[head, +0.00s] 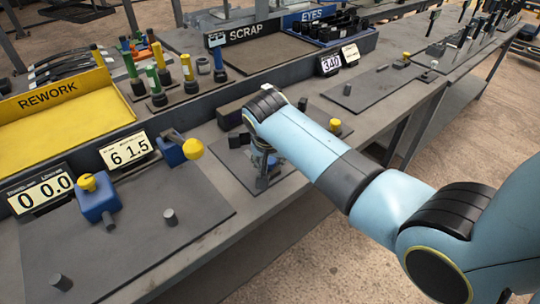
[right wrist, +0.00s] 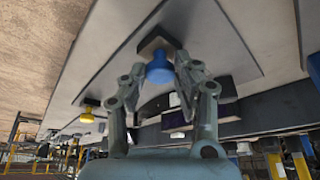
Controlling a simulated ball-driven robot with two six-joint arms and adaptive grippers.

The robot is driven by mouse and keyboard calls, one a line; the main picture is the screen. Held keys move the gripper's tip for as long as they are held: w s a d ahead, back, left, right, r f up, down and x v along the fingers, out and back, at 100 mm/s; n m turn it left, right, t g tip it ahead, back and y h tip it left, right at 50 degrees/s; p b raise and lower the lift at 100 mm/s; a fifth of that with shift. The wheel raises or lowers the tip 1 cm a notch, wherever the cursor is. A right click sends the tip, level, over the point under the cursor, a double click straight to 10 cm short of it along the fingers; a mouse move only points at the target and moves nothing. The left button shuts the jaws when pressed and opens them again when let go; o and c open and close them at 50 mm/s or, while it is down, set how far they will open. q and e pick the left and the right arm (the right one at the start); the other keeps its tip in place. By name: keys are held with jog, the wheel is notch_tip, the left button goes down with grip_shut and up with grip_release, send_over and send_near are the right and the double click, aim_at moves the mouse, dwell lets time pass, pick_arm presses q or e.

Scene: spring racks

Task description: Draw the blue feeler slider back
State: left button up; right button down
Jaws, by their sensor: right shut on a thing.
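The blue feeler slider shows in the right wrist view as a round blue knob (right wrist: 159,70) on a dark block (right wrist: 157,43), above a grey plate. My right gripper (right wrist: 160,70) is shut on the blue knob, with one finger on each side of it. In the head view my right gripper (head: 266,168) points down over a plate in the middle of the bench. There the arm and gripper hide the knob. My left gripper is in neither view.
Left are blue blocks with yellow knobs (head: 97,200) (head: 172,153), short grey pegs (head: 170,216) and readouts (head: 40,194) (head: 127,150). Behind them are the yellow REWORK tray (head: 75,125), several coloured-handled gauges (head: 155,85) and the SCRAP area (head: 265,52). A yellow knob (head: 335,126) stands right of my gripper.

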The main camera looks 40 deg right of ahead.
jog(key=shift+s+f, duration=0.1)
jog(key=shift+s, duration=0.1)
jog(key=c, duration=1)
grip_release()
jog(key=shift+d, duration=0.25)
jog(key=shift+w+a, duration=0.15)
jog(key=shift+a, duration=0.05)
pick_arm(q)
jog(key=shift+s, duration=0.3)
pick_arm(e)
jog(key=v, duration=1.2)
jog(key=shift+w, duration=0.1)
